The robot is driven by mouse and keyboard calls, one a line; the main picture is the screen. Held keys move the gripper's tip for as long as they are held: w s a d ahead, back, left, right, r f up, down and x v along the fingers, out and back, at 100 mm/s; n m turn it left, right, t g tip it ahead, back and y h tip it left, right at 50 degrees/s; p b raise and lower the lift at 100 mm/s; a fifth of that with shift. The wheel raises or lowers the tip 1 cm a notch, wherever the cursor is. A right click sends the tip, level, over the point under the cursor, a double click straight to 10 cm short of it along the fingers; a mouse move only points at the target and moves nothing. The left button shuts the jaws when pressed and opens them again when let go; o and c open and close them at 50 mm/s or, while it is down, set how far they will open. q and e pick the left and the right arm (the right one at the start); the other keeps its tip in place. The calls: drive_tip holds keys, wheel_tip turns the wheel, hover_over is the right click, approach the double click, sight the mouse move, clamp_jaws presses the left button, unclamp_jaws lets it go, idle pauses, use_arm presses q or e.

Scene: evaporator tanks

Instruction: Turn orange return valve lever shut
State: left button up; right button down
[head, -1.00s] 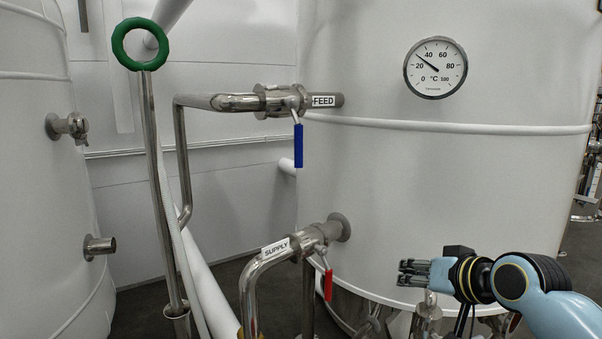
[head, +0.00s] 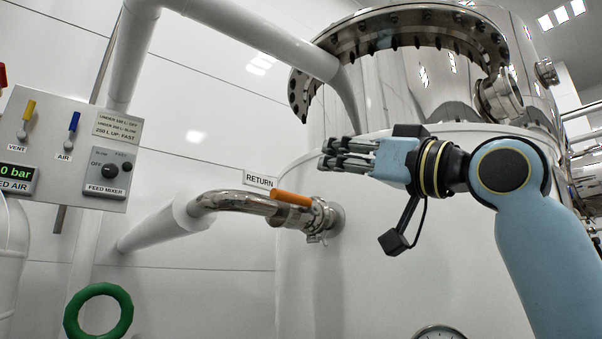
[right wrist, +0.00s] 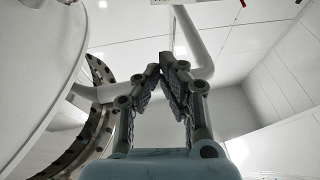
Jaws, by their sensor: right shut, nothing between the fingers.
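The orange return valve lever (head: 291,197) is in the middle of the head view. It lies along the pipe, tilted slightly down to the right, on the valve (head: 318,220) at the tank wall. A RETURN label (head: 259,180) is just above its left end. My right gripper (head: 326,154) is up and to the right of the lever, apart from it, with its fingers pointing left. In the right wrist view its fingertips (right wrist: 168,66) meet, shut and empty. The lever does not show in the right wrist view. My left gripper is not in view.
The bent return pipe (head: 225,201) runs left from the valve. The flanged vessel top (head: 415,40) and a white pipe (head: 250,40) are above. A control panel (head: 70,145) and a green ring (head: 98,312) are at left. A gauge (head: 440,332) is at the bottom edge.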

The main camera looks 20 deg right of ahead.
wheel_tip(320, 180, up, 3)
drive_tip(key=p, duration=0.2)
hover_over(296, 201)
drive_tip(key=s, duration=0.2)
drive_tip(key=f, duration=0.4)
drive_tip(key=shift+w+d+f, duration=0.1)
drive_tip(key=shift+d+f, duration=0.1)
drive_tip(key=shift+f, duration=0.1)
drive_tip(key=shift+f+n+y+b, duration=0.25)
drive_tip(key=shift+n+y+b, duration=0.05)
drive_tip(key=shift+n+b, duration=0.3)
drive_tip(key=shift+g, duration=0.3)
